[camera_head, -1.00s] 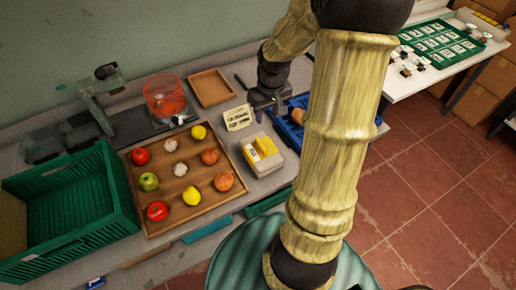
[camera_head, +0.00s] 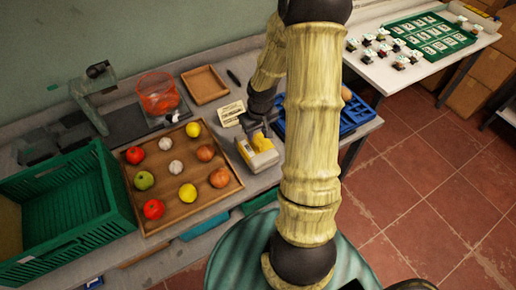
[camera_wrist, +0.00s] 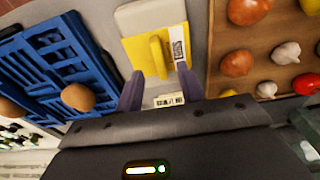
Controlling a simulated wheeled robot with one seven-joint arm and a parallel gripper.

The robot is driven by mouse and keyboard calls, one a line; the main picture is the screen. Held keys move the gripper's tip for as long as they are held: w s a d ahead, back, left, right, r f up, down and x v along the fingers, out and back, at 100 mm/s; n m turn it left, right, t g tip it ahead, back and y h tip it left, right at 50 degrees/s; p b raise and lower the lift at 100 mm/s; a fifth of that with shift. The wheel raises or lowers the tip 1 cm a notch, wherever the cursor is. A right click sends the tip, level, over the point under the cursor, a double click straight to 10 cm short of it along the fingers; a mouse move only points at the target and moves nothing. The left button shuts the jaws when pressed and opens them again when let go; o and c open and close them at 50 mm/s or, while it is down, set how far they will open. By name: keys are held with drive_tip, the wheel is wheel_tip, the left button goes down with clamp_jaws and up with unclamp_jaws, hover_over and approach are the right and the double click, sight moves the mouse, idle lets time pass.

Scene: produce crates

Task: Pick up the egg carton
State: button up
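The egg carton appears to be the pale box with a raised yellow part (camera_head: 258,155), lying on the grey bench right of the wooden tray. In the wrist view the box (camera_wrist: 137,18) lies just beyond my fingertips, with its yellow part and a barcode label facing me. My gripper (camera_wrist: 160,70) is open, its two dark fingers spread with nothing held between them. In the head view my gripper (camera_head: 256,128) is at the back end of the box, partly hiding it. I cannot tell whether the fingers touch it.
A blue tray (camera_wrist: 35,65) with a brown egg lies beside the carton. The wooden tray (camera_head: 178,215) of fruit and vegetables is on its other side. A white card (camera_head: 231,112) lies behind. A green crate (camera_head: 60,235) stands at left.

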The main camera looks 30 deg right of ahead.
sight(256, 139)
drive_tip(key=shift+w+f, duration=0.15)
drive_tip(key=shift+f, duration=0.15)
drive_tip(key=shift+d, duration=0.1)
drive_tip(key=shift+a+f, duration=0.25)
drive_tip(key=shift+f, duration=0.05)
drive_tip(key=shift+w+d+f+p, duration=0.15)
drive_tip(key=shift+w+f+p, duration=0.1)
drive_tip(key=shift+f, duration=0.9)
drive_tip(key=shift+w+d+f+p, duration=0.1)
drive_tip(key=shift+f+p, duration=0.1)
drive_tip(key=shift+f, duration=0.9)
drive_tip(key=shift+w, duration=0.25)
